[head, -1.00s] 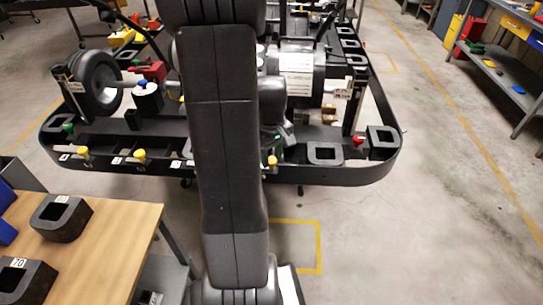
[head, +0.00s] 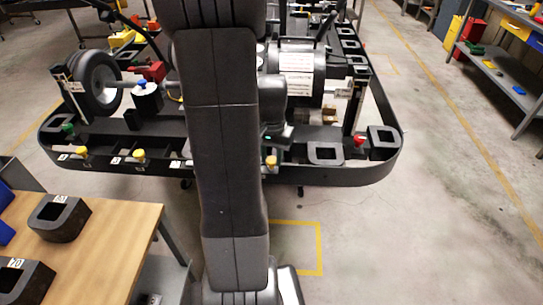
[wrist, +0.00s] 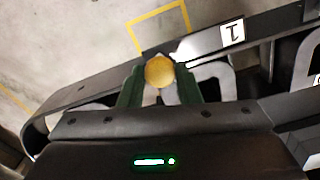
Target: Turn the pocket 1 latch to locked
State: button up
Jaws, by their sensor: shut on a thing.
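The pocket 1 latch has a round yellow knob (wrist: 159,71), in the middle of the wrist view. The label with a 1 (wrist: 232,33) is upside down on the black rail beside it. My gripper (wrist: 160,88) has its two green fingers on either side of the knob and is shut on it. In the head view the same yellow knob (head: 271,161) shows at the kart stand's front rail, just right of my arm. My gripper there is partly hidden by the arm. I cannot tell from the views which way the latch points.
Two more yellow knobs (head: 139,154) (head: 83,151) stand along the rail to the left. A red knob (head: 359,141) and black pocket blocks (head: 326,152) are to the right. A wooden table (head: 105,245) with black blocks is front left.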

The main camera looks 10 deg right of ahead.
aim_at(272, 160)
jog(key=m, duration=0.5)
jog(key=shift+m, duration=0.3)
dwell(0.4)
jog(key=o, duration=1)
jog(key=shift+c, duration=0.2)
jog(key=shift+r, duration=0.1)
notch_tip(272, 160, up, 14)
jog(key=shift+f, duration=0.25)
notch_tip(272, 160, down, 14)
jog(key=shift+r, duration=0.15)
